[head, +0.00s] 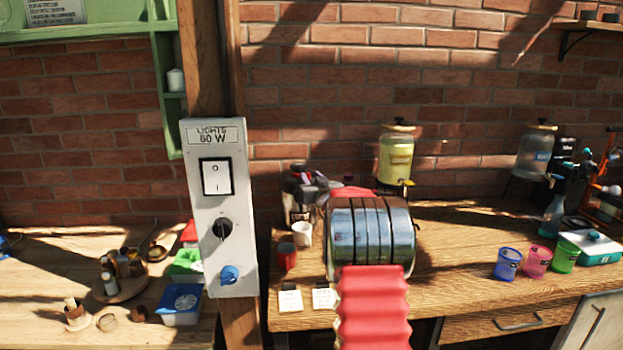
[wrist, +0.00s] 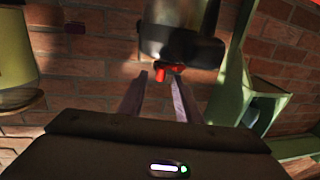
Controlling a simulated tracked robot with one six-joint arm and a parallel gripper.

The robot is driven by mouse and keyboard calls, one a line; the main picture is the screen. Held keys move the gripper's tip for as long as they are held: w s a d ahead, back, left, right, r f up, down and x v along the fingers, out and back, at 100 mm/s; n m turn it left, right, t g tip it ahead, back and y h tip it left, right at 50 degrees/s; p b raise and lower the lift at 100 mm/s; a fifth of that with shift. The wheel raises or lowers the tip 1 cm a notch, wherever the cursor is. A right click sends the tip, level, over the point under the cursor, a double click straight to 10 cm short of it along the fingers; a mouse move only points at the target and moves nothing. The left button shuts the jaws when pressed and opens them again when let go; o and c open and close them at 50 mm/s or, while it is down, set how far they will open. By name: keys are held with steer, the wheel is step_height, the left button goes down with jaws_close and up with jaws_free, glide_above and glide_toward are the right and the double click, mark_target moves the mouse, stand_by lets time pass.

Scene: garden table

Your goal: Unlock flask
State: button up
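The flask (wrist: 178,28) fills the top middle of the wrist view, where the scene appears upside down. It has a metallic body, a dark lid part (wrist: 185,48) and a small red tab (wrist: 172,68). My gripper (wrist: 158,80) is open. Its two fingers point at the lid, and the red tab lies just beyond the tips, nearer the right finger; I cannot tell whether they touch. In the head view the flask (head: 296,208) stands on the table at the wall, partly hidden by my arm, with my gripper (head: 312,189) at its upper part.
A white mug (head: 302,234) and a red mug (head: 287,257) stand in front of the flask. A yellow dispenser (head: 396,158) is behind my arm. A switch panel (head: 218,210) on a post is at left. Coloured cups, including a blue one (head: 507,264), stand at right.

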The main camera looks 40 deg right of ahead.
steer(key=shift+w+d, duration=0.1)
steer(key=shift+w, duration=0.15)
steer(key=shift+c, duration=0.4)
jaws_close()
